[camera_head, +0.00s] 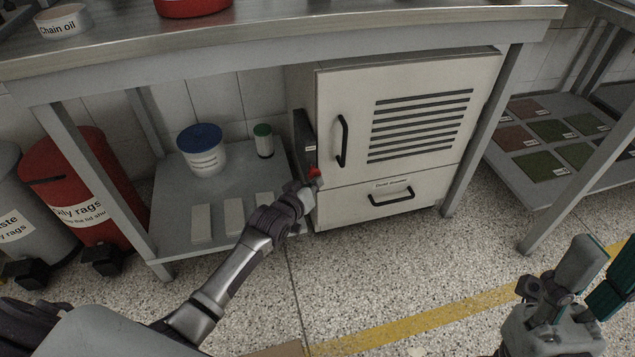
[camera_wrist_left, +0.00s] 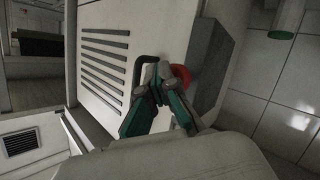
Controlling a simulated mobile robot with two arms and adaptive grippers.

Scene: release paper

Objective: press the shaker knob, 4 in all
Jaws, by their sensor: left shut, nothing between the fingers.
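The red knob (camera_head: 314,172) shows at the lower end of a dark grey box (camera_head: 305,140) on the left side of a pale cabinet (camera_head: 345,80). My left gripper (camera_head: 308,184) is at the knob, its fingers shut and empty. In the left wrist view the shut fingertips (camera_wrist_left: 161,78) overlap the red knob (camera_wrist_left: 184,76), which is partly hidden behind them. I cannot tell whether they touch it. My right gripper (camera_head: 594,282) is open and empty at the lower right, far from the cabinet.
The cabinet has a black door handle (camera_head: 342,141) and a drawer handle (camera_head: 391,197) near the knob. A bench top (camera_head: 300,38) overhangs it. A blue-lidded tub (camera_head: 203,160) and a green-capped container (camera_head: 263,143) stand on the shelf to the left.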

